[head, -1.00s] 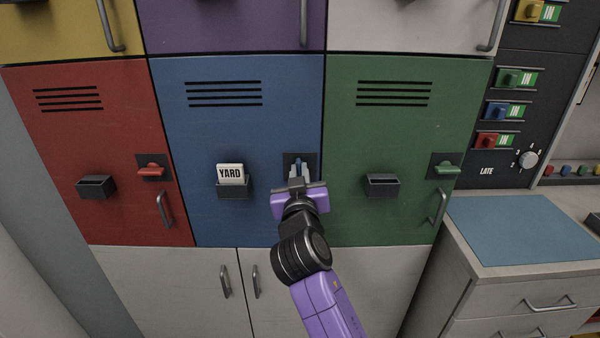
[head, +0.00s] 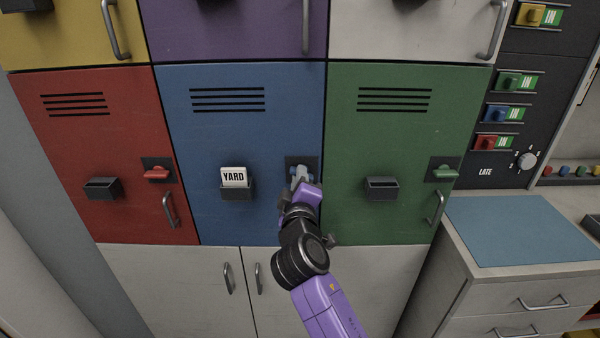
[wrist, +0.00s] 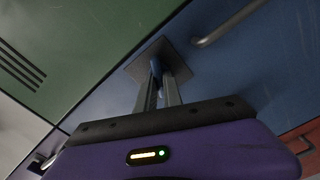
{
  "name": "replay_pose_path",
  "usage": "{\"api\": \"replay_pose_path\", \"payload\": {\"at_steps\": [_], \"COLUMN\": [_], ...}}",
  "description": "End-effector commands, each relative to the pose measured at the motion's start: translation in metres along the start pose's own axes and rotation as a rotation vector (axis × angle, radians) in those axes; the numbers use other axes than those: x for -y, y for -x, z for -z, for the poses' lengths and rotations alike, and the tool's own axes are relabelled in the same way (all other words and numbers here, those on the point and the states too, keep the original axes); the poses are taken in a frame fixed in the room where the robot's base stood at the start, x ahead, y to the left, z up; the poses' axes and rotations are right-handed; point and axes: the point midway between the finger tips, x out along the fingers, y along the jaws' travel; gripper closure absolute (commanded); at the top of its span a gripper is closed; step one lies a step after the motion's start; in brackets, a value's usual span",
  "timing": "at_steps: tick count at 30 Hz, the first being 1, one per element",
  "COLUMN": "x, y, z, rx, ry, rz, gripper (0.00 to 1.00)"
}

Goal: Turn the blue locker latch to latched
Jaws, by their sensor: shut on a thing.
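The blue locker (head: 228,130) is in the middle of the row in the head view, its door flush with its neighbours. Its latch sits on a dark square plate (head: 290,160) near the door's right edge. My gripper (head: 299,176) is at this latch, its fingers shut on the blue latch handle. In the wrist view the blue handle (wrist: 156,67) shows between the two grey fingertips (wrist: 158,80) of my gripper, in front of the plate (wrist: 182,57). The fingers hide most of the handle, so its exact angle cannot be told.
The red locker (head: 105,140) and green locker (head: 393,140) stand either side, with crosswise latch handles. A YARD card (head: 234,177) sits in the blue door's holder. A grey door handle (wrist: 228,22) lies near my fingers in the wrist view. A counter (head: 520,230) is at right.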

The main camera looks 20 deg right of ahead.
Motion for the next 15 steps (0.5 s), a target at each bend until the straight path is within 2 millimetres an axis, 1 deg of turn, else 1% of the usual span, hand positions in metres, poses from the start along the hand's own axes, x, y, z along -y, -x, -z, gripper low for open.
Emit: {"api": "replay_pose_path", "payload": {"at_steps": [6, 15], "x": [-0.0004, 0.0016], "y": [0.0002, 0.0002], "z": [0.0017, 0.0006], "rx": [-0.001, -0.001], "ry": [0.190, 0.379], "rz": [0.001, 0.002], "gripper": [1.00, 1.00]}}
